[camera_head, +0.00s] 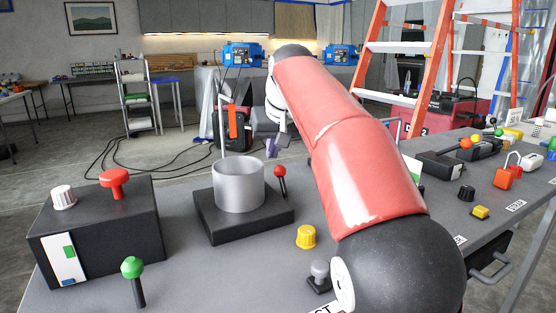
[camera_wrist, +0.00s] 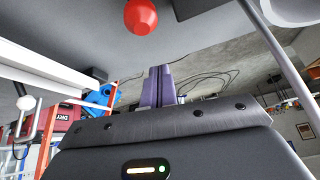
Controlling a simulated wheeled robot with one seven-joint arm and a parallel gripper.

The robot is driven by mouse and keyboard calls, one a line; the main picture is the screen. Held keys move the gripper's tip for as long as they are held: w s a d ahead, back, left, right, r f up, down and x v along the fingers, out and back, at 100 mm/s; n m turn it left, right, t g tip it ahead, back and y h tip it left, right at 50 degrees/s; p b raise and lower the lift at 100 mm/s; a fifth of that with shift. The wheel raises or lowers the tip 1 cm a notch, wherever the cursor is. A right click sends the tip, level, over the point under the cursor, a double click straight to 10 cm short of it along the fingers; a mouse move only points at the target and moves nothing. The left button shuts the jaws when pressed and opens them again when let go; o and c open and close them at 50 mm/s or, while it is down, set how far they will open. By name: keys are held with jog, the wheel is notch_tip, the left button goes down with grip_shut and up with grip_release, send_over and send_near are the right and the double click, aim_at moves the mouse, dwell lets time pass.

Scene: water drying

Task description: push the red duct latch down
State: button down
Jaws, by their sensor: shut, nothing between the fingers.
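The red duct latch (camera_head: 279,172) is a red ball on a thin dark stem. It stands upright at the right side of a grey open cylinder (camera_head: 238,188) on a black square base (camera_head: 222,230). My gripper (camera_head: 272,150) has purple fingers, shut and empty. In the head view it shows just above the red ball, apart from it. In the wrist view the red ball (camera_wrist: 141,16) is at the top edge, beyond the shut fingers (camera_wrist: 158,88). Part of the cylinder (camera_wrist: 292,8) shows at top right.
A black box (camera_head: 100,235) with a white knob and a red knob stands at left. A green-topped lever (camera_head: 133,270), a yellow knob (camera_head: 306,236) and a grey knob (camera_head: 319,275) are near the front. My arm hides the middle right of the table.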

aim_at(282, 183)
jog(key=shift+s+d+f+b, duration=0.1)
jog(key=shift+s+d+b, duration=0.05)
jog(key=shift+s, duration=0.5)
jog(key=shift+s+d+f+b, duration=0.1)
jog(key=shift+s+b, duration=0.05)
jog(key=shift+s, duration=0.55)
jog(key=shift+s+d+f+b, duration=0.1)
jog(key=shift+s+d+b, duration=0.05)
jog(key=shift+s, duration=0.5)
jog(key=shift+s+b, duration=0.1)
jog(key=shift+b, duration=0.4)
jog(key=shift+s+d+r+t+y+b, duration=0.15)
jog(key=shift+s+d+t+y+b, duration=0.25)
jog(key=shift+t+b, duration=0.85)
